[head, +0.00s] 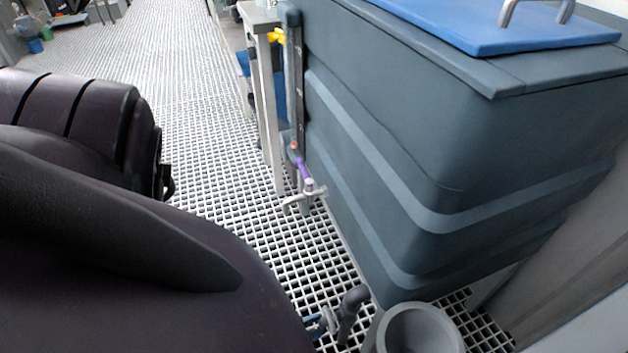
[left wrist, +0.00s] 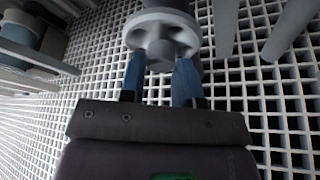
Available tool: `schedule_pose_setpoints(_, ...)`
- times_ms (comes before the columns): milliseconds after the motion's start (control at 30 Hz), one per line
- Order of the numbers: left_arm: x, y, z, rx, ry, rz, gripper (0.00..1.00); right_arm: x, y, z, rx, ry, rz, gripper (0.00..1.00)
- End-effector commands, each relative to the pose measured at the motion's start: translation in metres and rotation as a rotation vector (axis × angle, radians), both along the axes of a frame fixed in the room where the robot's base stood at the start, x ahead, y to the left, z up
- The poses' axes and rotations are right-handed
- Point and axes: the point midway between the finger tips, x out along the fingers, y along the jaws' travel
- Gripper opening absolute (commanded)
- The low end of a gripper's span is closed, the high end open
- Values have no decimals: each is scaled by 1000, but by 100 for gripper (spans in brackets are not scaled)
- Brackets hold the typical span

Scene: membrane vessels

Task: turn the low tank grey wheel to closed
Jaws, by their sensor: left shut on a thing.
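The grey wheel (left wrist: 160,17) is at the top middle of the left wrist view, a round spoked handwheel with a central hub. My left gripper (left wrist: 160,64) has its two blue fingers on the near part of the wheel, one on each side of the hub, and is shut on it. In the head view the left gripper (head: 317,324) shows only as small blue parts low in the picture, beside a dark bent pipe (head: 352,304) at the foot of the tank (head: 400,150). My left arm hides much of the left side. My right gripper is not in view.
A grey cross-shaped handle (head: 305,196) with a purple piece sits higher along the tank's side. A grey round vessel (head: 422,316) stands at the tank's near corner. A metal table leg (head: 267,110) is behind. The white grating floor (head: 215,120) is mostly free.

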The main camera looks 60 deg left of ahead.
Motion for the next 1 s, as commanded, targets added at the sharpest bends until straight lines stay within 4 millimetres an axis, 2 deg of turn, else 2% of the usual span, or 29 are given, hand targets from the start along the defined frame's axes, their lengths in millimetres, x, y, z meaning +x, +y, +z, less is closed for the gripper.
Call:
schedule_pose_setpoints(600,0,0,0,55,-5,1,7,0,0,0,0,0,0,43)
schedule_pose_setpoints(633,0,0,0,54,-5,1,32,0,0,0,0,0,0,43)
schedule_pose_setpoints(800,0,0,0,54,-4,0,56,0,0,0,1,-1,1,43)
schedule_pose_setpoints(1000,0,0,0,54,-4,0,56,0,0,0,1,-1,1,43)
